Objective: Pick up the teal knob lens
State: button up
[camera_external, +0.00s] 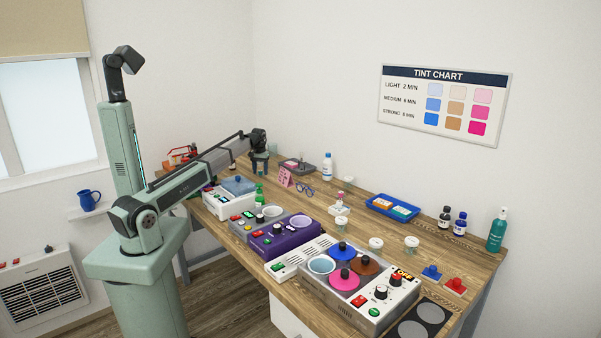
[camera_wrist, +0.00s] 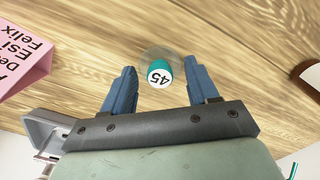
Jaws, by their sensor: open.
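The teal knob lens (camera_wrist: 160,72) is in the wrist view, a teal knob with a white top marked 45 and a clear round disc showing behind it. It is on the wooden table between the two blue fingers of my gripper (camera_wrist: 161,78), with a gap on each side. My gripper is open and empty. In the external view my gripper (camera_external: 259,168) is low over the far part of the table, and I cannot make out the lens there.
A pink card (camera_wrist: 22,45) stands left of my gripper in the wrist view, and in the external view it (camera_external: 285,176) stands near blue glasses (camera_external: 304,190). A grey tray (camera_external: 297,166) and a white bottle (camera_external: 327,166) are behind. Bare wood surrounds the lens.

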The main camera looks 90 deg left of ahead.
jog(key=shift+c, duration=0.4)
grip_shut()
jog(key=shift+r, duration=0.1)
